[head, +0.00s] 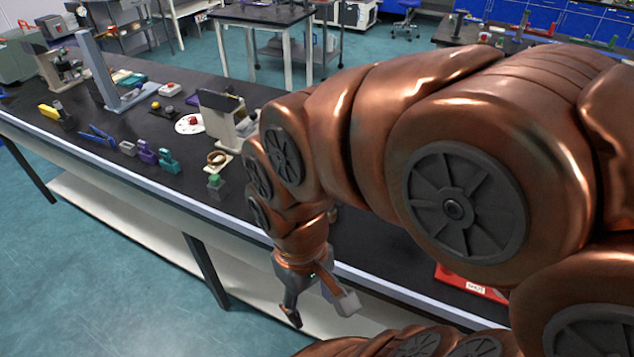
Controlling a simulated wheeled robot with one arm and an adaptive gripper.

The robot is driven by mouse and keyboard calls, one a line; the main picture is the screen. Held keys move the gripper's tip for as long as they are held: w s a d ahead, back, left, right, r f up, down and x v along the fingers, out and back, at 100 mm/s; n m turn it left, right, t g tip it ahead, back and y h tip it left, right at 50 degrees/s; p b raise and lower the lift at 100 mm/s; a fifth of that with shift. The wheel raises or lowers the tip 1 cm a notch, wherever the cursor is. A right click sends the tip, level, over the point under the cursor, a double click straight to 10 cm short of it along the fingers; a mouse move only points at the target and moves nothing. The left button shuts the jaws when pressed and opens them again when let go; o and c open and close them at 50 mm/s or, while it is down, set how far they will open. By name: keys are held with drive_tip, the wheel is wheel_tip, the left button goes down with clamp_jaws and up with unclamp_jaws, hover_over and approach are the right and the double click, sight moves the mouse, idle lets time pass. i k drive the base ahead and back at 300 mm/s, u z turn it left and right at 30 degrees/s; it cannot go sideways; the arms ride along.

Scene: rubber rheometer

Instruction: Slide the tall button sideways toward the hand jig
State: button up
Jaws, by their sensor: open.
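I cannot tell for sure which thing is the tall button. Small button-like pieces on the black bench (95,165) are a yellow-topped one (155,106), a red one on a white disc (192,122) and a red-topped white box (170,89). The hand jig is not clearly identifiable; small grey, purple (146,152) and teal (167,160) blocks stand near the bench's front edge. My gripper (319,306) is open and empty, pointing down in front of the bench's front edge, well right of these pieces. My arm hides much of the bench's right part.
A beige instrument (222,117) stands left of my arm, with a small green-topped block (214,183) near the edge. A tall grey stand (97,68), blue pliers (98,135) and a yellow tool (50,112) are farther left. A red labelled box (470,285) shows at right.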

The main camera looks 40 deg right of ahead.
sight(332, 216)
drive_tip(key=z, duration=0.65)
drive_tip(key=k, duration=1)
drive_tip(key=u, duration=0.4)
drive_tip(key=i, duration=0.45)
drive_tip(key=u, duration=0.05)
